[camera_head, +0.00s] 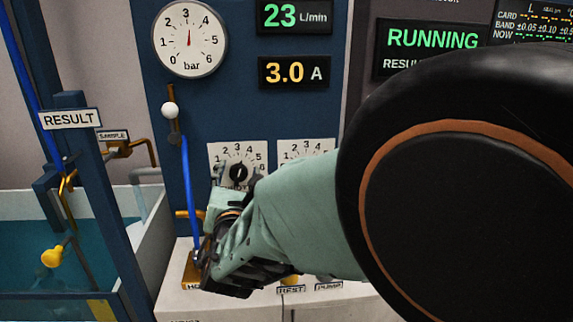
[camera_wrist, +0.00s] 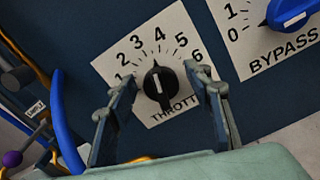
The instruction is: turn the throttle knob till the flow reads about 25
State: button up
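The throttle knob (camera_wrist: 158,84) is black with a white pointer line, on a white dial plate (camera_wrist: 118,66) numbered up to 6. Its line points up, near 3 to 4. In the head view the knob (camera_head: 239,172) shows just above my gripper. My gripper (camera_wrist: 160,80) has its two fingers apart on either side of the knob, with gaps showing; it looks open, not clamped. In the head view my gripper (camera_head: 232,205) is partly hidden by my own arm. The flow display (camera_head: 292,16) reads 23 L/min in green.
The blue bypass knob (camera_wrist: 290,12) is right of the throttle dial. A pressure gauge (camera_head: 190,39) reads near 2.5 bar. The current display (camera_head: 294,72) reads 3.0 A. A status screen (camera_head: 433,39) says RUNNING. A water tank (camera_head: 100,250) stands at left; a blue hose (camera_head: 187,190) hangs beside my gripper.

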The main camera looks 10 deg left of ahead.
jog(key=c, duration=1.1)
jog(key=shift+f, duration=0.1)
jog(key=shift+b, duration=0.45)
jog(key=shift+f+m+b, duration=0.15)
jog(key=shift+m+b, duration=0.15)
jog(key=shift+b, duration=0.1)
jog(key=shift+m+b, duration=0.4)
jog(key=shift+b, duration=0.05)
jog(key=shift+r, duration=0.2)
jog(key=o, duration=1.2)
jog(key=shift+c, duration=0.2)
